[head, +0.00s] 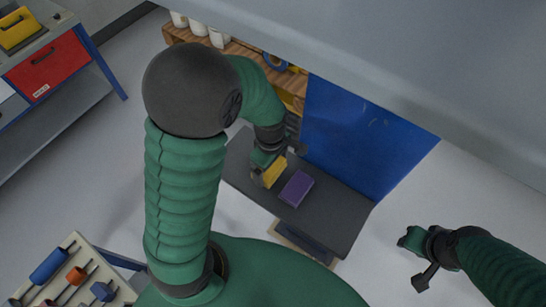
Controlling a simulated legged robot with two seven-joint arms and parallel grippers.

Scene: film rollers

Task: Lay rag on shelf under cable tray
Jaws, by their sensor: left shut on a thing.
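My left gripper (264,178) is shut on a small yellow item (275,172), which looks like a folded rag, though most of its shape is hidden. It is over the dark grey shelf (338,215), beside a purple block-like item (297,188) lying there. I cannot tell whether the yellow item touches the shelf. A wide grey overhead beam (400,70), perhaps the cable tray, crosses the upper right.
A blue panel (360,135) stands along the far right side of the dark shelf. A wooden shelf (188,36) with white rolls is behind my left arm. A workbench with a red drawer (48,68) is at upper left, a tool rack (75,280) at lower left. Floor at right is clear.

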